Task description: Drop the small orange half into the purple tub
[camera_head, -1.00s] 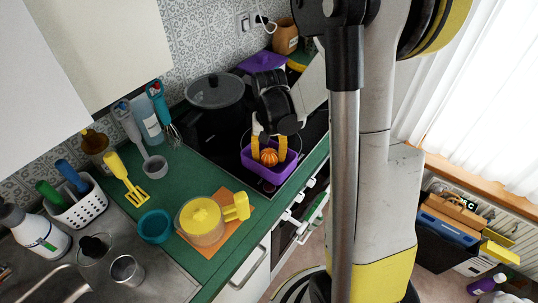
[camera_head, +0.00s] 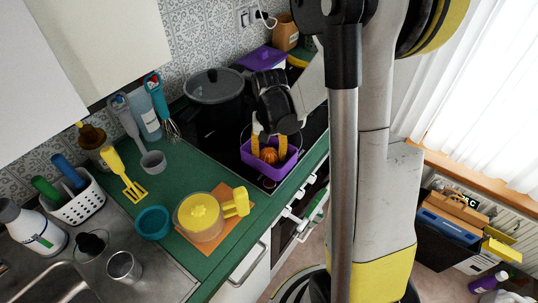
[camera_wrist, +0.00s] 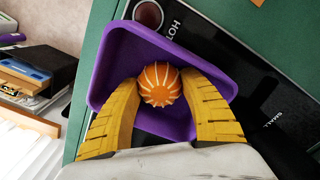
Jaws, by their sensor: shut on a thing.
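The small orange half (camera_head: 269,155) shows as a ribbed orange piece with pale lines. My gripper (camera_head: 270,147) has its yellow fingers shut on it, one on each side. The purple tub (camera_head: 273,174) sits on the black hob, below the fingers. In the wrist view the orange half (camera_wrist: 159,85) lies between the fingertips of my gripper (camera_wrist: 158,92), over the inside of the purple tub (camera_wrist: 116,62). I cannot tell whether the orange half touches the tub floor.
A grey lidded pot (camera_head: 215,92) stands on the hob left of the tub. A yellow juicer (camera_head: 200,216) on an orange board, a teal bowl (camera_head: 154,222) and a yellow spatula (camera_head: 125,178) are on the green counter. A purple lid (camera_head: 262,58) lies behind.

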